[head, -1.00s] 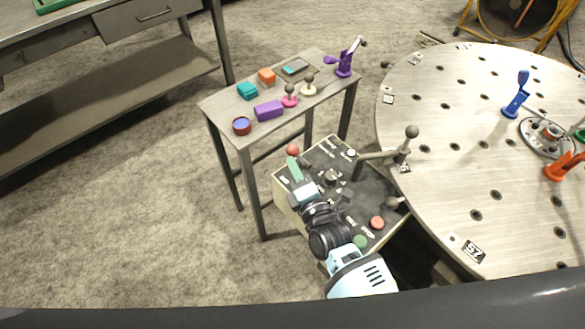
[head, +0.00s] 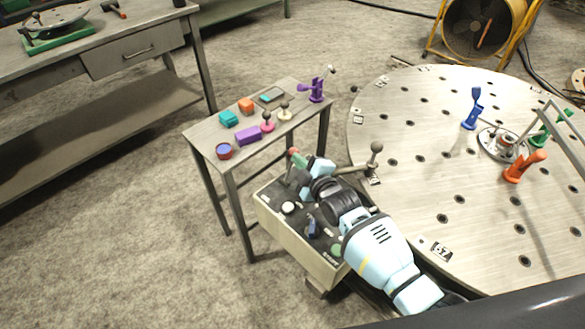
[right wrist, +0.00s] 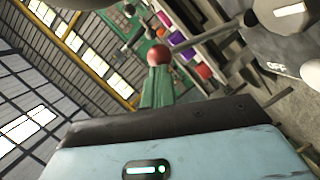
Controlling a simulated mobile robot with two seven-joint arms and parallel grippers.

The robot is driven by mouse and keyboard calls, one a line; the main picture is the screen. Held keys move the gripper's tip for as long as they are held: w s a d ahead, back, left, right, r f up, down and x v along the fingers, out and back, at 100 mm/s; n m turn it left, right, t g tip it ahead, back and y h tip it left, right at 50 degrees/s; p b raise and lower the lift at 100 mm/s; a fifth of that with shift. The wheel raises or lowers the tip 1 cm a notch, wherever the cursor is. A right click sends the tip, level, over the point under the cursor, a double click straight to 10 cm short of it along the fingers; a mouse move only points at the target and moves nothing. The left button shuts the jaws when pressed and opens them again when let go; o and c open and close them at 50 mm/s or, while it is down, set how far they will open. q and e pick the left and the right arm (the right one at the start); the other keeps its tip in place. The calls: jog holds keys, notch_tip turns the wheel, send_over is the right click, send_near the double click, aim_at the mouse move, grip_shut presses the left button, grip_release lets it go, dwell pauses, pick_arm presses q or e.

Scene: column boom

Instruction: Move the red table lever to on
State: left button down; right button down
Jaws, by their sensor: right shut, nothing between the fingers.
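My left gripper is not in view.
That table carries blue (head: 472,110), orange (head: 522,167) and green clamps. A small side table (head: 208,137) with blocks stands behind the box. The floor on the left is clear.

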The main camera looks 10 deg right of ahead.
jog(key=shift+w+d+f+m+g, duration=0.15)
jog(key=shift+w+d+m+g, duration=0.15)
jog(key=shift+w+d+m, duration=0.4)
jog(key=shift+s+a, duration=0.1)
jog(key=shift+a, duration=0.05)
jog(key=shift+a, duration=0.1)
